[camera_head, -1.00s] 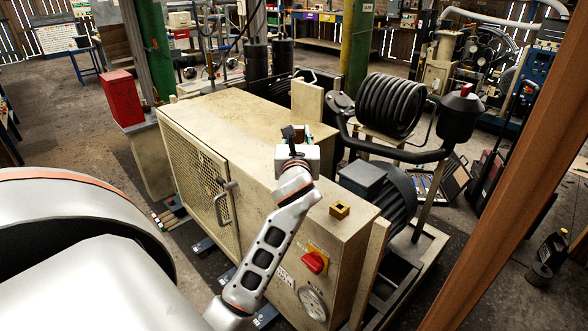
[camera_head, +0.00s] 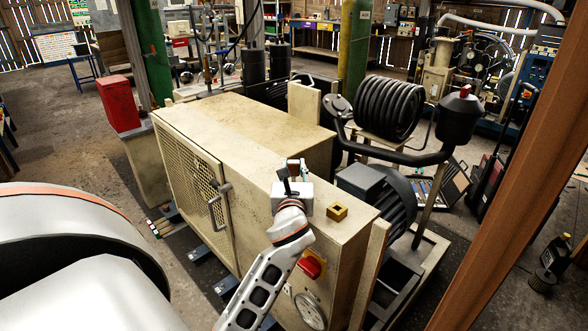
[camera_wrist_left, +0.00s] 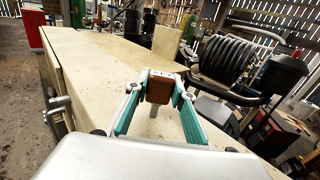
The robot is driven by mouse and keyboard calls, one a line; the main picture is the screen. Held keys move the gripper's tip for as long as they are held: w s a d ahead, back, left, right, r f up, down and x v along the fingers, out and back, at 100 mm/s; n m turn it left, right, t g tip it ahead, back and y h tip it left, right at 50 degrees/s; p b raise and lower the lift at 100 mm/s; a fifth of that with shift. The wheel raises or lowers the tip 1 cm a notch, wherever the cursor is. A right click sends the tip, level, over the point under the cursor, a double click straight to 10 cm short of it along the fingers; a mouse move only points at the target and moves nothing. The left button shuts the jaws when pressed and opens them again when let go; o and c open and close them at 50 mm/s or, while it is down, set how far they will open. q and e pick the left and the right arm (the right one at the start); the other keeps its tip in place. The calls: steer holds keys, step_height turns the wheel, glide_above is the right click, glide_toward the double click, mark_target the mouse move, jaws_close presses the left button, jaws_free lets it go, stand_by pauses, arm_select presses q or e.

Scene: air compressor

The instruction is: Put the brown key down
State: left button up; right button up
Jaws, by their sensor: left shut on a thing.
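The brown key (camera_wrist_left: 161,90) is a small brown block with a pale shank below it, seen in the left wrist view. My left gripper (camera_wrist_left: 160,82) is shut on it, one finger on each side. In the head view my left gripper (camera_head: 292,170) is over the beige compressor cabinet top (camera_head: 225,120), left of a small yellow block with a dark square opening (camera_head: 337,211). The key is mostly hidden by the gripper there. I cannot tell whether it touches the top. My right gripper is not in view.
A red knob (camera_head: 312,266) and round gauge (camera_head: 311,310) are on the cabinet's front. A grey motor (camera_head: 385,190), black coil (camera_head: 385,107) and curved dark pipe stand right of the cabinet. The cabinet top behind the gripper is clear.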

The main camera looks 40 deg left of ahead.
arm_select(q)
steer(key=shift+f, duration=0.15)
steer(key=o, duration=1.1)
steer(key=v, duration=1.2)
steer(key=shift+r, duration=0.2)
steer(key=shift+f, duration=0.1)
